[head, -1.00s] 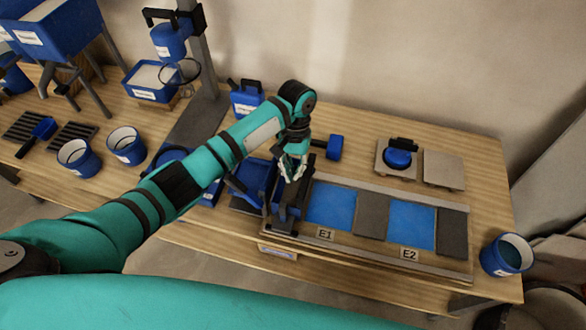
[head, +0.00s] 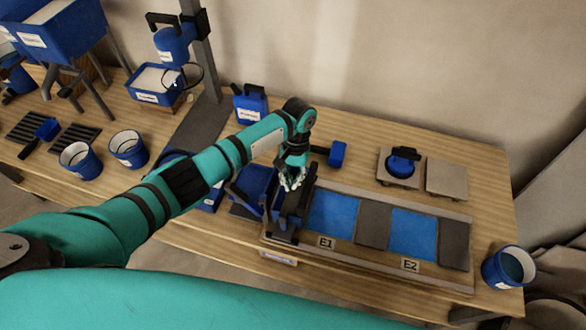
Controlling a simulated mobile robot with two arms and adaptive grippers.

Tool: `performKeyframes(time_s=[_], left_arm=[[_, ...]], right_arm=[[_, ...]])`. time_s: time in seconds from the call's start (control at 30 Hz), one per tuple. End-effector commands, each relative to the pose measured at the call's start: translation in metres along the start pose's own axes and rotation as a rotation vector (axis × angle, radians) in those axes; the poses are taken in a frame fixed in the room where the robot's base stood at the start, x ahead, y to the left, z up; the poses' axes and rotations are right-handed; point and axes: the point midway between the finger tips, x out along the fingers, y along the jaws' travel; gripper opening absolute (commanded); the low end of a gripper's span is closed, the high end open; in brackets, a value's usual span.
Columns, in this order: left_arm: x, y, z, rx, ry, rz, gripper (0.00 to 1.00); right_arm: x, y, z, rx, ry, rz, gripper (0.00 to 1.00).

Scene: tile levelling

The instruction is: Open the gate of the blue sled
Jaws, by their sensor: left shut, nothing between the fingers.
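The blue sled (head: 253,184) stands at the left end of the framed tray, partly hidden behind my left forearm. Its dark upright part (head: 288,212), which looks like the gate end, faces the blue bay marked E1. My left gripper (head: 291,184) points down at the top of this dark part, with its fingers shut and empty. I cannot tell whether the fingers touch it. I cannot make out whether the gate is open. My right gripper does not show.
The tray (head: 375,274) holds blue bays E1 (head: 333,212) and E2 (head: 413,233) with grey slabs between. A blue-headed mallet (head: 337,153) lies behind it. Two plates stand at the back right, one bearing a blue tool (head: 403,161). A blue bucket (head: 509,267) stands at the right edge.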

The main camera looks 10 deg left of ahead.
Motion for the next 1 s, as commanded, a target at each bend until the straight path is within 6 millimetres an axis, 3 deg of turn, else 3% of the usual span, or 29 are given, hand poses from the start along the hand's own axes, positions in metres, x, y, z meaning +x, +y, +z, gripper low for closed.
performKeyframes(time_s=[0.17, 0.23, 0.43, 1.0], left_arm=[[0.038, 0.000, 0.001, 0.000, -0.003, -0.001, 0.00], [0.032, -0.001, 0.016, 0.003, -0.001, 0.000, 0.00], [0.041, 0.000, 0.035, 0.001, 0.000, 0.000, 0.00], [0.043, 0.000, 0.034, 0.001, 0.014, 0.001, 0.00]], right_arm=[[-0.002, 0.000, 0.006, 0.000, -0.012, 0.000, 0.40], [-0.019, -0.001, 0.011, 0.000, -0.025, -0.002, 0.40], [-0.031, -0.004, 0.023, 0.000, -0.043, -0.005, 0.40], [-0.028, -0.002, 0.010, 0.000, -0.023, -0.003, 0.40]])
